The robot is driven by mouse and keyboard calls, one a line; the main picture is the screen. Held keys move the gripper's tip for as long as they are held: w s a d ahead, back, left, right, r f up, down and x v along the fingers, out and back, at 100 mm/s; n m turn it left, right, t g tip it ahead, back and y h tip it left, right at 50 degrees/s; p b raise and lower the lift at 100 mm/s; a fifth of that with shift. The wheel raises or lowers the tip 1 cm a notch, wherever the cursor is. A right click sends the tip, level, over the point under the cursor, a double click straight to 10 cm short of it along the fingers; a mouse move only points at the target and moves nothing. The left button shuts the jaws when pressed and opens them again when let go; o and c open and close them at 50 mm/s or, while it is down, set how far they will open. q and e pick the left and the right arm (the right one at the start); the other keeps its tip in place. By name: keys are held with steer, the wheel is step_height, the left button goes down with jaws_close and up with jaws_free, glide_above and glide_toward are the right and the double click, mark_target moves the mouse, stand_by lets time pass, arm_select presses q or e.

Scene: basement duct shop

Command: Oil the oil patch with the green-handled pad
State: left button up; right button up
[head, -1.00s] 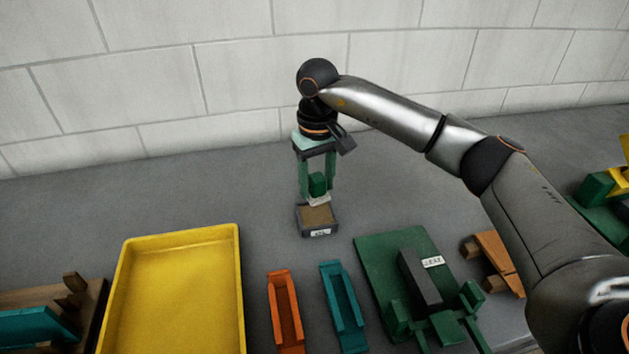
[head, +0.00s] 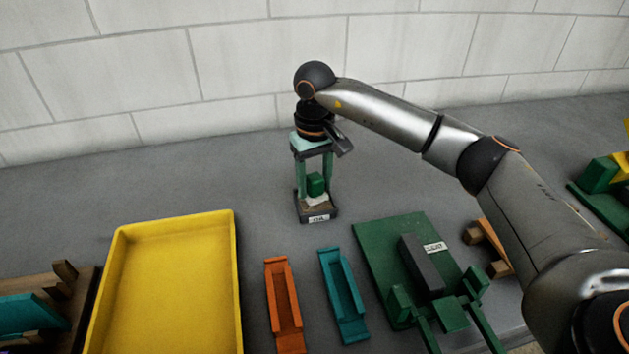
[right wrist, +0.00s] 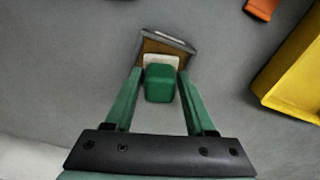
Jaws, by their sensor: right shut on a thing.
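The green-handled pad has a green block handle (head: 316,184) and a pale pad under it. My right gripper (head: 315,190) is shut on the handle, fingers pointing down. The pad is at the small grey box (head: 318,218), over its brown inside; I cannot tell how firmly it touches. The box's front label seems to read "OIL". In the right wrist view the handle (right wrist: 160,83) sits between the fingers, with the pale pad (right wrist: 162,60) overlapping the box's brown inside (right wrist: 168,46). I cannot make out a separate oil patch. My left gripper is not in view.
A yellow tray (head: 232,270) stands at left, with orange (head: 283,305) and teal (head: 343,295) holders beside it. A green board (head: 375,235) at right carries a dark labelled block (head: 420,265). Wooden and green pieces lie farther out. Bare grey bench surrounds the box's back and left.

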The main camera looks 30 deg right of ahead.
mark_target(315, 176)
steer(key=shift+f+b, duration=0.35)
steer(key=shift+f, duration=0.25)
stand_by(1.3)
steer(key=shift+r, duration=0.15)
steer(key=shift+r+p, duration=2.45)
steer(key=shift+r, duration=1)
